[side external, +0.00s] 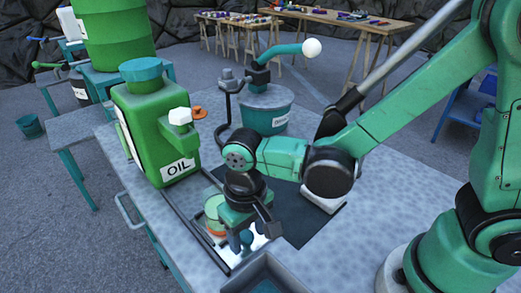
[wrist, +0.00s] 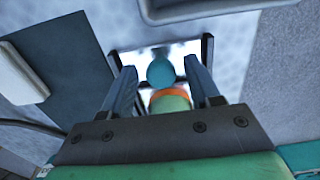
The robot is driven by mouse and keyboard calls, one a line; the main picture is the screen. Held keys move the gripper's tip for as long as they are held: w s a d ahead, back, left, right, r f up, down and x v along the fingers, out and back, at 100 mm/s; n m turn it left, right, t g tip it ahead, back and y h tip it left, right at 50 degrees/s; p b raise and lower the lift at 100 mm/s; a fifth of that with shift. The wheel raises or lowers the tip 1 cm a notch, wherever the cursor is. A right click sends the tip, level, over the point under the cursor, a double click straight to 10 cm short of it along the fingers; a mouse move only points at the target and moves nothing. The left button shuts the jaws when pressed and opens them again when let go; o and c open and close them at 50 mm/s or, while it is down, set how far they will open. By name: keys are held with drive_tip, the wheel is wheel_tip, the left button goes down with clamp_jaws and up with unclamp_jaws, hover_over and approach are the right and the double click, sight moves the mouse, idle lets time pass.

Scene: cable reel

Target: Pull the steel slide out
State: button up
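The steel slide (side external: 234,259) is a bright, mirror-like plate lying in a dark frame on the workbench; it also shows in the wrist view (wrist: 133,58). A teal rounded knob (wrist: 160,72) stands over the plate; I cannot tell how it joins it. My gripper (side external: 251,235) points down just above the plate. In the wrist view, my gripper (wrist: 161,72) has its two fingers apart, one on each side of the knob, with a gap on both sides. The gripper hides part of the slide in the side view.
A green and orange cylinder (side external: 213,214) stands close beside my gripper. A green oil can (side external: 165,140) and a teal pot (side external: 265,112) with a crank stand behind. A dark mat (side external: 300,222) lies right of the gripper. A tray (side external: 268,274) is at the front edge.

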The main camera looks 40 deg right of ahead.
drive_tip(key=shift+o, duration=0.3)
drive_tip(key=shift+w, duration=0.1)
drive_tip(key=shift+r, duration=2.8)
drive_tip(key=d+r+t, duration=0.2)
drive_tip(key=d+t, duration=0.1)
drive_tip(key=d, duration=0.4)
drive_tip(key=d+r+t, duration=0.2)
drive_tip(key=d+t, duration=0.2)
drive_tip(key=d, duration=0.3)
drive_tip(key=shift+w+r, duration=0.4)
